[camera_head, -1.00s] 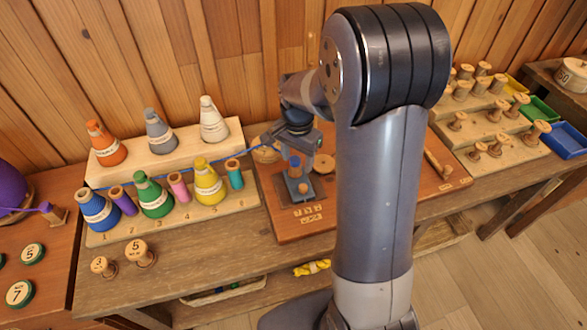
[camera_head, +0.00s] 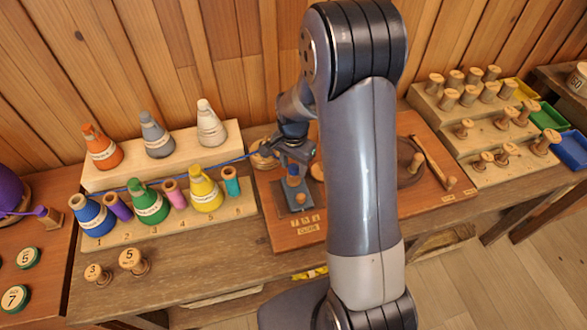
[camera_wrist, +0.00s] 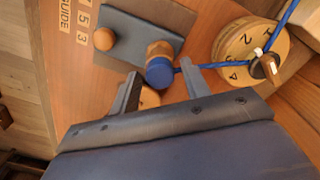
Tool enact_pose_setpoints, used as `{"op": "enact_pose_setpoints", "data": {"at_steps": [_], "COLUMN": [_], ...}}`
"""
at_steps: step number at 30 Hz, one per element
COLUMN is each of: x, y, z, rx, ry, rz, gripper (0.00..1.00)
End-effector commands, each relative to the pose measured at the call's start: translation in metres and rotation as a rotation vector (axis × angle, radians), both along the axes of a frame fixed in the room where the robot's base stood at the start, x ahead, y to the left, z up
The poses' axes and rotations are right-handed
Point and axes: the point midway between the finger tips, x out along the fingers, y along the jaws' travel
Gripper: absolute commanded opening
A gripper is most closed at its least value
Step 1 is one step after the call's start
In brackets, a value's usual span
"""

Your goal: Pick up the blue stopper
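The blue stopper (camera_wrist: 160,72) is a short blue round piece against a wooden part, above a grey plate (camera_wrist: 130,32) on the reddish-brown board. It also shows small in the head view (camera_head: 293,181), just below my gripper (camera_head: 292,152). In the wrist view my gripper (camera_wrist: 160,70) is open. Its two fingers stand to the left and right of the stopper, with gaps visible on both sides. A small wooden ball-shaped knob (camera_wrist: 103,39) sits on the grey plate.
A numbered wooden dial (camera_wrist: 245,60) with a blue cord stands close to the right finger. The cord runs left past a rack of coloured cones, including a green one (camera_head: 149,205). Stepped spool racks (camera_head: 480,125) stand on the right.

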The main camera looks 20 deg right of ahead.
Motion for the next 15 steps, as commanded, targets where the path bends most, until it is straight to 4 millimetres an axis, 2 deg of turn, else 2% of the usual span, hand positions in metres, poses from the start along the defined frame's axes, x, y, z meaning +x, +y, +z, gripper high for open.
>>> {"op": "enact_pose_setpoints", "data": {"at_steps": [2, 13, 15], "x": [0.0001, 0.0001, 0.0001], "y": [0.0, 0.0, 0.0], "z": [0.0002, 0.0003, 0.0003], "rx": [0.0, 0.0, 0.0], "ry": [0.0, 0.0, 0.0], "rz": [0.0, 0.0, 0.0], "gripper": [0.38, 0.07, 0.06]}}
